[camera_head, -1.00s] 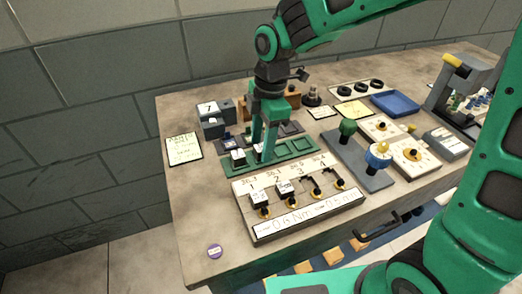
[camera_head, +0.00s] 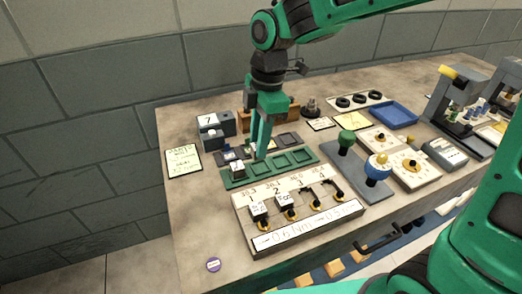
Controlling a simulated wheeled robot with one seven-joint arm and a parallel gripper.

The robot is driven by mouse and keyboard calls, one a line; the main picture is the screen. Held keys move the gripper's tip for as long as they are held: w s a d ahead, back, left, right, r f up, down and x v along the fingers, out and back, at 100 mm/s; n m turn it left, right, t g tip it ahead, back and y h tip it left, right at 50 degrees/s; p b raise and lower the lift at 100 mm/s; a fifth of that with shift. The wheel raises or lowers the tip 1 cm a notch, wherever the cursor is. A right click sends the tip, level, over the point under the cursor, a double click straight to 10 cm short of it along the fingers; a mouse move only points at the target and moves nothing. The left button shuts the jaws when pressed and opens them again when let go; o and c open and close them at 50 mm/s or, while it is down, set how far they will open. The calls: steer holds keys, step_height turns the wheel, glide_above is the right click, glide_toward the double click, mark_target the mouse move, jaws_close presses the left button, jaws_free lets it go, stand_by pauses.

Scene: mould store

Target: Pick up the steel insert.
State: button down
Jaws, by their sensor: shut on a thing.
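My gripper (camera_head: 261,153) points down over the green tray (camera_head: 303,162) with its several pockets. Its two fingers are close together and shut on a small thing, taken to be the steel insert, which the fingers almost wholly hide. The fingertips are at the tray's back edge in the picture, right of a small pale-topped block (camera_head: 238,168) in the leftmost pocket. I cannot tell whether the held thing still touches anything below. The tray's other pockets to the right look empty.
A numbered board (camera_head: 300,215) with clamps and tags stands in front of the tray. A grey block marked 7 (camera_head: 209,122) stands at the left. Right are a green-knobbed fixture (camera_head: 346,140), a blue tray (camera_head: 395,108) and a press (camera_head: 455,95). The table's left front is mostly clear.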

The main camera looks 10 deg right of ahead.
steer(key=s+a+r, duration=0.6)
steer(key=a, duration=0.3)
steer(key=shift+a+r, duration=0.15)
steer(key=shift+a, duration=0.05)
